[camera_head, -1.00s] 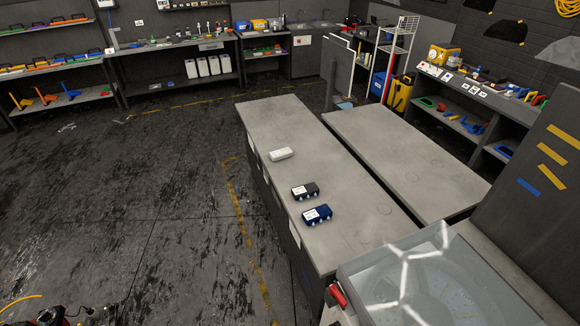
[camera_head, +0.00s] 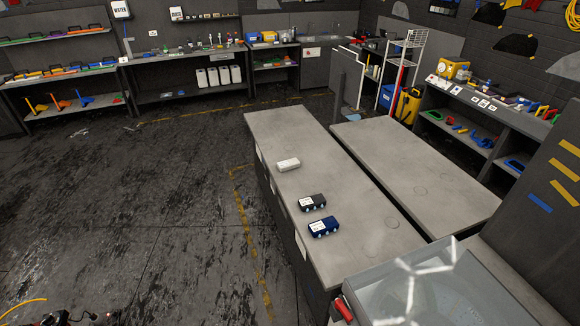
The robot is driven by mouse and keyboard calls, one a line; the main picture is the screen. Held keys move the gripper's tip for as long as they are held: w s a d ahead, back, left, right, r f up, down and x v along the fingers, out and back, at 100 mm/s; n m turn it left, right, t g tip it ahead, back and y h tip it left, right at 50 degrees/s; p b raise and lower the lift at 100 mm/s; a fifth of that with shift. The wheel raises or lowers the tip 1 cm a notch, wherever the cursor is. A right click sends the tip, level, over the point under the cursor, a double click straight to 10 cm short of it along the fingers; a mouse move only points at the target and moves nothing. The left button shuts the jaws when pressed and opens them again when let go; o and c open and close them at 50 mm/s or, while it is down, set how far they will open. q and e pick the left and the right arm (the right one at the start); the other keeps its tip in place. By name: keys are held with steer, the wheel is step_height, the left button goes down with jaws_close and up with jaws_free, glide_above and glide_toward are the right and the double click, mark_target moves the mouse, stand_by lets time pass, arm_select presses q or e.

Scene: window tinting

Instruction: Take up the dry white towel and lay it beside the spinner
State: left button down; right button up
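A small white folded bundle (camera_head: 288,165), which looks like the white towel, lies flat on the near long grey workbench (camera_head: 275,123), toward its left edge. Whether it is dry cannot be told. A large machine with a clear, reflective lid (camera_head: 430,285), possibly the spinner, fills the bottom right at the near end of the bench. A red handle (camera_head: 344,310) shows at its left corner.
A black bundle (camera_head: 312,202) and a blue one (camera_head: 323,227), each with a white label, lie on the bench between towel and machine. A second grey bench (camera_head: 415,165) stands to the right across a narrow gap. Open floor (camera_head: 130,220) lies to the left.

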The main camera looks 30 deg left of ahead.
arm_select(q)
steer(key=c, duration=1.8)
jaws_free()
steer(key=shift+c, duration=0.2)
steer(key=o, duration=1.8)
steer(key=shift+o, duration=0.2)
